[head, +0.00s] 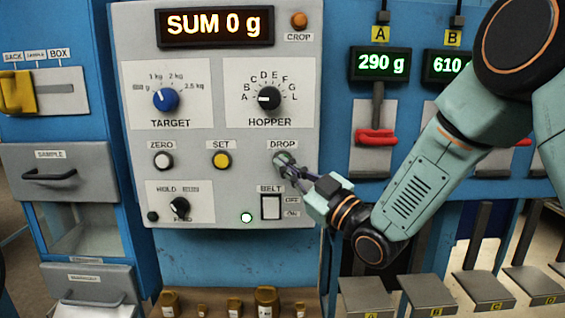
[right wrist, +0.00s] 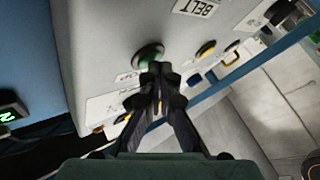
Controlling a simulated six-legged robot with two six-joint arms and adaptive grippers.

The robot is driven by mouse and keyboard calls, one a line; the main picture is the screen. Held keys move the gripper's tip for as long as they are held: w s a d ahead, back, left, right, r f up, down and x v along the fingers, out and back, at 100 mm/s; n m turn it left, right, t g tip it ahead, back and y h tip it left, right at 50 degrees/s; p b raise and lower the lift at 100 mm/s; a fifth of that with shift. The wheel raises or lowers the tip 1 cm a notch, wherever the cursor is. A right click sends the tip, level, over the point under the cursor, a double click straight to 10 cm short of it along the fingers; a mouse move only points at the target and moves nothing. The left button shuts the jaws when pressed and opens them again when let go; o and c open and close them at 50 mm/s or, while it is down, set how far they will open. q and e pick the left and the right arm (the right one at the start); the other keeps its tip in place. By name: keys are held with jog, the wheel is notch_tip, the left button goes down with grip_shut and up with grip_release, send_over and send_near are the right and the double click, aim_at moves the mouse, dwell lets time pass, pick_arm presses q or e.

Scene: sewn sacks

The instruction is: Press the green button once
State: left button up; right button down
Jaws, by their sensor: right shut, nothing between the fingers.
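The green button (right wrist: 147,53) shows in the right wrist view as a round green cap in a dark ring on the panel. In the head view it sits under the DROP label, mostly hidden by my right gripper (head: 288,171). The fingers of my right gripper are shut and empty; they also show in the right wrist view (right wrist: 158,74). Their tips are at the lower edge of the button in that view. I cannot tell whether they touch it. My left gripper is not in view.
The grey panel (head: 222,140) also carries a yellow SET button (head: 221,160), a white ZERO button (head: 162,161), a BELT switch (head: 270,206) and a lit green lamp (head: 246,217). Its display (head: 215,25) reads SUM 0 g.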

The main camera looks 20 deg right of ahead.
jog(key=shift+w, duration=0.15)
dwell(0.5)
jog(key=shift+s+a, duration=0.2)
jog(key=shift+s, duration=0.65)
jog(key=shift+s+a+b, duration=0.1)
jog(key=shift+s+a, duration=0.15)
jog(key=shift+s, duration=0.55)
jog(key=shift+s+a+b, duration=0.1)
jog(key=shift+s+a, duration=0.1)
jog(key=shift+s, duration=0.55)
jog(key=shift+s+a+b, duration=0.1)
jog(key=shift+s+a, duration=0.15)
jog(key=shift+s, duration=0.55)
